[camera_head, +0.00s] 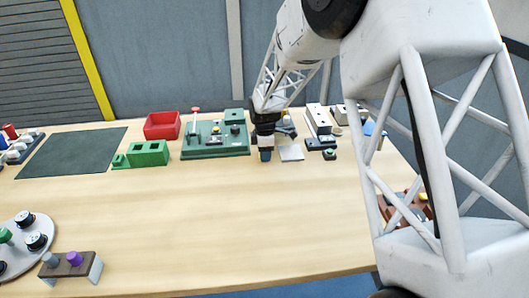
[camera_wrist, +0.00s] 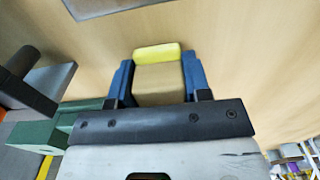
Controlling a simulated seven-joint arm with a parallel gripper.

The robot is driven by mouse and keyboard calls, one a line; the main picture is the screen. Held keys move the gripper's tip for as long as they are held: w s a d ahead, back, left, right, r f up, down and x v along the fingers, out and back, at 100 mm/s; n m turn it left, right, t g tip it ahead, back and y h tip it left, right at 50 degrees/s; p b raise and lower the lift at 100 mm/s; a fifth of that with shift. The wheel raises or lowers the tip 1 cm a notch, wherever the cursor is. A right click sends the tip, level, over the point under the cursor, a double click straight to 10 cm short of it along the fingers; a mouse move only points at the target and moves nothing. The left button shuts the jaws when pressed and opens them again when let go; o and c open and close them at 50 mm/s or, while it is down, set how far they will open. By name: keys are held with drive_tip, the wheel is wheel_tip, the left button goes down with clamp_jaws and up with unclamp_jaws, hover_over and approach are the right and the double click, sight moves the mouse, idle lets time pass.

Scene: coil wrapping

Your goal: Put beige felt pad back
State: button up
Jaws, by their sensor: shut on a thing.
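My gripper (camera_head: 265,156) is over the far middle of the table, just right of the green fixture board. In the wrist view its two blue fingers (camera_wrist: 158,80) are shut on the beige felt pad (camera_wrist: 159,84), a small tan block with a yellow strip (camera_wrist: 157,52) along its far end. The wood tabletop shows beyond the pad. In the head view the pad is hidden by the gripper, and I cannot tell how high it is held.
A pale square plate (camera_head: 291,153) lies close right of my gripper. The green fixture board (camera_head: 215,152) stands close left. The table's front middle is clear.

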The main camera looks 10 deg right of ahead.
drive_tip(key=shift+f, duration=0.15)
drive_tip(key=o, duration=1.1)
drive_tip(key=shift+c, duration=0.2)
drive_tip(key=shift+r, duration=0.2)
wheel_tip(320, 180, up, 12)
idle(0.3)
